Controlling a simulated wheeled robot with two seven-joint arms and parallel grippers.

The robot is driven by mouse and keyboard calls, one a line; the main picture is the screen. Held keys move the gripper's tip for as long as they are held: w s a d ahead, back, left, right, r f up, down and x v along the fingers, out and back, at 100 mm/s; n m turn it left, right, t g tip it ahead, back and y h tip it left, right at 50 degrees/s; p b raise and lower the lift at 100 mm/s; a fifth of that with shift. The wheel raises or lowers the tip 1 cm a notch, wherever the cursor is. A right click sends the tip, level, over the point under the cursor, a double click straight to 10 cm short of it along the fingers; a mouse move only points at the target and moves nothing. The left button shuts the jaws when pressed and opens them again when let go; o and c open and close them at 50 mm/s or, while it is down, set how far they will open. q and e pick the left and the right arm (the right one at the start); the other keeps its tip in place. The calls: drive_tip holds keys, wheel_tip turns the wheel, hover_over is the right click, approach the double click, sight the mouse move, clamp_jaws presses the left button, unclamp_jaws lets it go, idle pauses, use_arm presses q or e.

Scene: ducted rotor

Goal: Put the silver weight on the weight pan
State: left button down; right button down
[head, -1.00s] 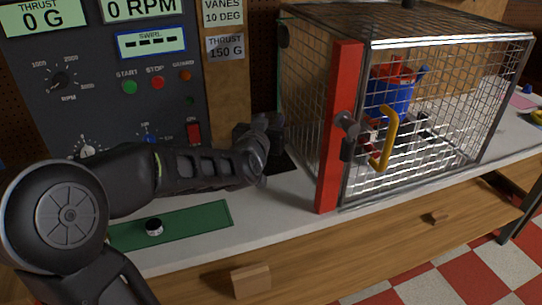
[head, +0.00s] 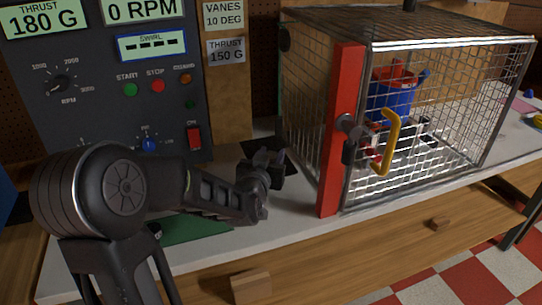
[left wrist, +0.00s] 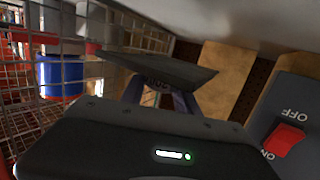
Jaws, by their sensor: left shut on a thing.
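My left gripper (head: 274,166) is on the bench left of the wire cage, in front of a dark square plate (head: 262,151) that looks like the weight pan. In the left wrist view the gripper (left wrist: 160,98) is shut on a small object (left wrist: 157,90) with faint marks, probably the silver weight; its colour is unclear. A dark plate (left wrist: 175,66) spans just beyond the fingertips there; I cannot tell whether the held object touches it. The held object is hidden in the head view. My right gripper is not in view.
The wire cage (head: 430,60) with a red post (head: 340,130) stands close right of the gripper, a blue rotor unit (head: 391,99) inside. The control panel (head: 95,75) reads thrust 180 G. A green mat (head: 200,228) lies partly behind my arm.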

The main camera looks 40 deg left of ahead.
use_arm(q)
drive_tip(key=shift+r, duration=0.1)
drive_tip(key=shift+f, duration=0.2)
drive_tip(key=c, duration=1.3)
unclamp_jaws()
drive_tip(key=shift+c, duration=0.2)
drive_tip(key=o, duration=0.4)
drive_tip(key=shift+o, duration=0.2)
